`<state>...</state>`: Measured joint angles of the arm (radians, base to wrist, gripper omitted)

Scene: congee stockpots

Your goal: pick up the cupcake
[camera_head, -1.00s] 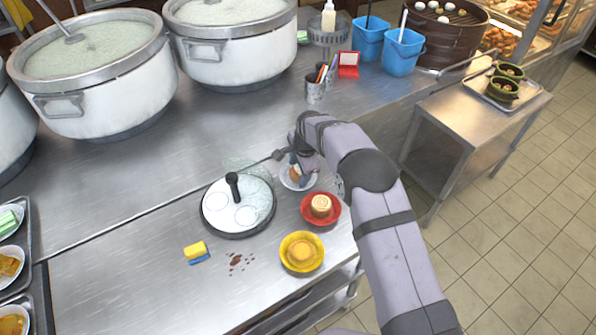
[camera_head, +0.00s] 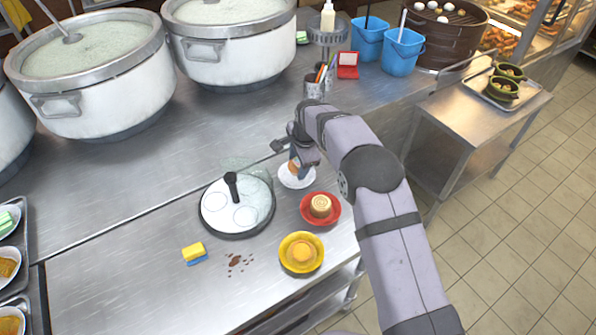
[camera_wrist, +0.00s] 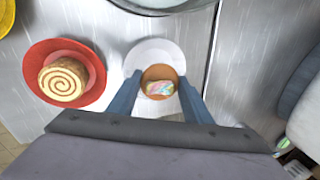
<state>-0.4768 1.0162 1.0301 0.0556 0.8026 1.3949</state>
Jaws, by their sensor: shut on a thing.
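The cupcake (camera_wrist: 160,83) has a brown wrapper or body and a pale, pastel-coloured top. It shows between the two blue fingers of my gripper (camera_wrist: 161,98) in the wrist view, with the white plate (camera_wrist: 152,50) behind it. My gripper is shut on the cupcake. In the head view my gripper (camera_head: 298,172) is over the white plate (camera_head: 299,184), and only a small brown part of the cupcake (camera_head: 293,166) shows. I cannot tell exactly how far the cupcake is above the plate.
A red plate (camera_head: 306,214) with a swirled roll and a yellow plate (camera_head: 286,262) with a round cake stand nearby. Left of my gripper is a round tray with a black-handled glass lid (camera_head: 233,188). A yellow and blue sponge (camera_head: 194,252) lies further left.

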